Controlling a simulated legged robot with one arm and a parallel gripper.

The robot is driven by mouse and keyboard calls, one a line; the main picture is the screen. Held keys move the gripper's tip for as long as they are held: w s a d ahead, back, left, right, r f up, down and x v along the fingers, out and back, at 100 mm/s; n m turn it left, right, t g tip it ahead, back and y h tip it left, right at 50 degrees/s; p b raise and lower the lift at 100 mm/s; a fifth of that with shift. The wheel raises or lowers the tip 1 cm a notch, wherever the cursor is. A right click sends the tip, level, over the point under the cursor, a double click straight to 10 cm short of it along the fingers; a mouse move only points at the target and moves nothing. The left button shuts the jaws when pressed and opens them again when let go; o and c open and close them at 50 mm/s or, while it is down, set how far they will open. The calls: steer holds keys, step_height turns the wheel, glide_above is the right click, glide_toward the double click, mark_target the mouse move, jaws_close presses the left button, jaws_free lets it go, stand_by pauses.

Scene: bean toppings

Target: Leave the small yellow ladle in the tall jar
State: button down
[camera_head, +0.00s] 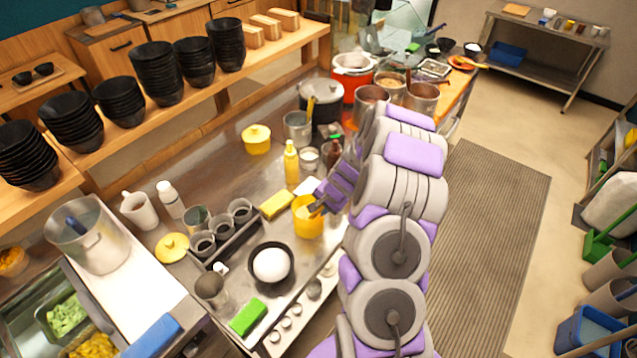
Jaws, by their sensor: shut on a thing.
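My gripper (318,207) is at the rim of a yellow pot (308,228), with its fingers over the pot's opening. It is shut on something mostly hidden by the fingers. A small yellow-orange sliver shows at the fingertips and looks like part of the small yellow ladle, but its bowl cannot be made out. A tall metal jar (297,131) stands farther back, behind the yellow squeeze bottle, with a yellow handle (311,106) sticking up at it. My gripper is apart from this jar.
A yellow squeeze bottle (292,164) and a small glass (309,158) stand between the pot and the jar. A black bowl with a white round thing (271,265) is in front. Stacked black bowls (163,75) line the shelf.

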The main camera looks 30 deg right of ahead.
steer(key=shift+d, duration=0.3)
steer(key=c, duration=1.3)
jaws_free()
steer(key=shift+d, duration=0.1)
steer(key=o, duration=0.5)
steer(key=shift+a, duration=0.25)
steer(key=shift+c, duration=0.2)
steer(key=v, duration=1.7)
steer(key=shift+a+r, duration=0.1)
steer(key=shift+r, duration=0.05)
